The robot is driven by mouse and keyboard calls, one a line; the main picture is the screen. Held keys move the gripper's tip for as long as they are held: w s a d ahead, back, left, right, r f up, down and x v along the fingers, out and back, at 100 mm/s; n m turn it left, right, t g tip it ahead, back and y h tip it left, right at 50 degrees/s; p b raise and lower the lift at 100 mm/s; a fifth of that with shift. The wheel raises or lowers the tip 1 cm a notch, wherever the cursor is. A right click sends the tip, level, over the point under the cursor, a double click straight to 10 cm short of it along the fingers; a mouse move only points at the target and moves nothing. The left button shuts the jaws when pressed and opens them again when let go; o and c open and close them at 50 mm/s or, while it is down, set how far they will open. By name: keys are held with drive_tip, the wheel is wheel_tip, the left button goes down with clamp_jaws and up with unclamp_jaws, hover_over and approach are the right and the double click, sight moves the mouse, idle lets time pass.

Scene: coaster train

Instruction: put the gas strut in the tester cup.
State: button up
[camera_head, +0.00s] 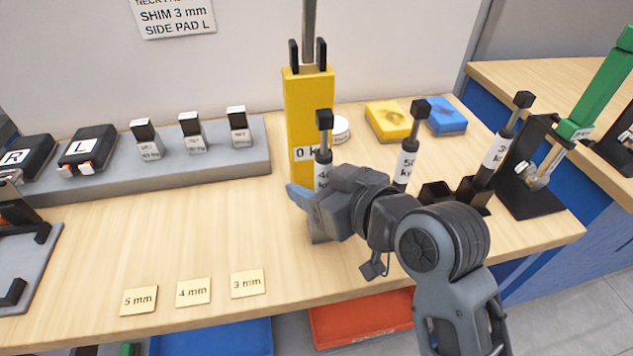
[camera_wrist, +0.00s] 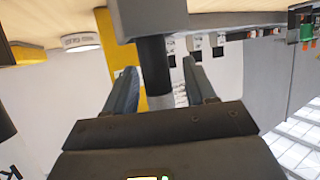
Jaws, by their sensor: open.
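A strut (camera_head: 324,155) with a black square cap and a white label, partly read as "4", stands upright in front of the yellow tester (camera_head: 307,105), whose display reads "0 k". My gripper (camera_head: 298,196) is low at this strut and hides its lower part. In the wrist view my gripper (camera_wrist: 158,78) is open, with a dark rod (camera_wrist: 154,62) between its fingers; I cannot tell whether they touch. A grey block (camera_head: 318,235) shows below the gripper. The tester cup is not clearly visible. Another strut (camera_head: 407,160) labelled "50" and one labelled "30" (camera_head: 500,145) stand to the right.
A black rack (camera_head: 437,193) and a black stand (camera_head: 530,190) with a green cylinder (camera_head: 598,85) are at right. Yellow (camera_head: 387,121) and blue (camera_head: 446,115) boxes lie behind. Shim cards (camera_head: 193,292) lie near the front edge. The table's left middle is clear.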

drive_tip(key=shift+r, duration=0.25)
drive_tip(key=shift+s+d, duration=0.25)
drive_tip(key=shift+d, duration=0.05)
drive_tip(key=v, duration=1.1)
drive_tip(key=shift+b, duration=0.3)
drive_tip(key=shift+s, duration=0.1)
